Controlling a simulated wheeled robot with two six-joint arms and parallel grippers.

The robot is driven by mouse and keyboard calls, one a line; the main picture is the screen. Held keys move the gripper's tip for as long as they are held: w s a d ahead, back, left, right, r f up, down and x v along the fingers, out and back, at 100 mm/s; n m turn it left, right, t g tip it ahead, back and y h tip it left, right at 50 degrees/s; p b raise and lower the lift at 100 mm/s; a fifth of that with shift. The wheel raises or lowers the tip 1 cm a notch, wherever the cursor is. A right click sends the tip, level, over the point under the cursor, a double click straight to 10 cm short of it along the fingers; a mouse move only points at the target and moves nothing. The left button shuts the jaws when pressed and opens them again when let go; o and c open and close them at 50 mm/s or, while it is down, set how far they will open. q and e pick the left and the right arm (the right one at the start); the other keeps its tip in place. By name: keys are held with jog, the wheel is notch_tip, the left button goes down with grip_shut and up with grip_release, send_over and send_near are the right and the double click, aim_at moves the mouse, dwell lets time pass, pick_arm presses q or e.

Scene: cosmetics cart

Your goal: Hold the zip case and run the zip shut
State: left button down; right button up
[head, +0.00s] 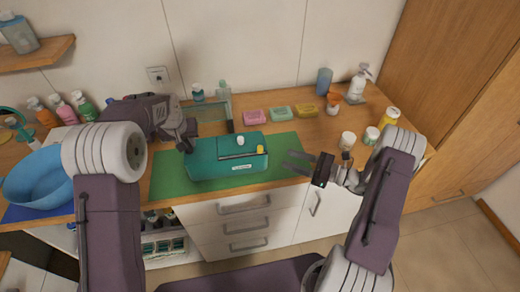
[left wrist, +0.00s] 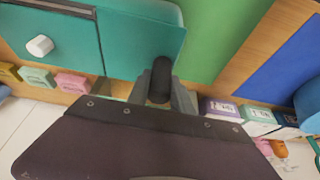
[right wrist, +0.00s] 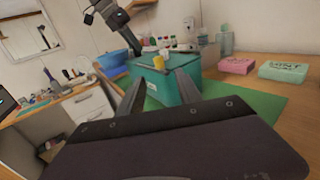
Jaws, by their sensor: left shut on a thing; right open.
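The teal zip case (head: 226,172) lies on a green mat (head: 165,180). A dark zip line runs along its top, with a yellow pull (head: 260,149) at the right end and a white knob (head: 240,141) behind the line. My left gripper (head: 188,143) is shut at the case's left end; the left wrist view shows a dark tab (left wrist: 161,75) between its fingers. My right gripper (head: 300,160) is open and empty, apart from the case on its right. In the right wrist view the case (right wrist: 172,86) and yellow pull (right wrist: 158,62) show beyond the open fingers.
Pink (head: 256,116), green (head: 281,113) and yellow (head: 306,110) boxes stand behind the mat. Jars (head: 347,140) and a yellow bottle (head: 389,117) stand at the right. A blue basin (head: 40,176) is at the left.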

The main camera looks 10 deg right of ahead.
aim_at(263, 151)
jog(key=x, duration=1.2)
jog(key=shift+a, duration=0.1)
grip_shut()
dwell(0.9)
